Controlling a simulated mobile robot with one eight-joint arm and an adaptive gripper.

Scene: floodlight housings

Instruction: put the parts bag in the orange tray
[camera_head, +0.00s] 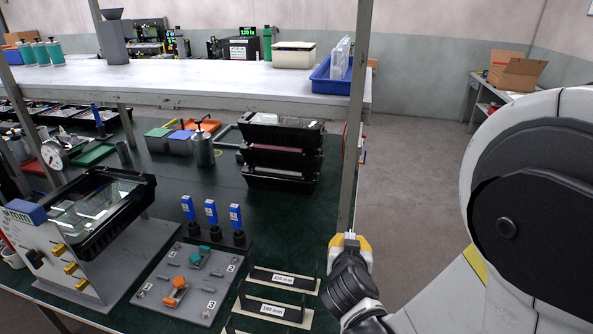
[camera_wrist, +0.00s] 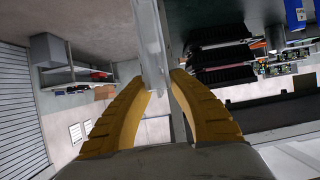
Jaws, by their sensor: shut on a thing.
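My gripper (camera_head: 350,240) is at the lower right of the bench in the head view, in front of the foot of a metal post. In the wrist view its yellow fingers (camera_wrist: 161,84) are closed on a pale, see-through, thin upright thing (camera_wrist: 154,45), which looks like the parts bag seen edge-on. In the head view the held bag is barely visible.
Stacked black housings (camera_head: 283,152) stand between gripper and tray. A metal post (camera_head: 356,110) rises by the bench's right side. A fixture plate (camera_head: 190,283), blue-topped tools (camera_head: 211,212) and labelled slots (camera_head: 272,309) fill the front. A blue bin (camera_head: 328,84) with clear bags sits on the upper shelf.

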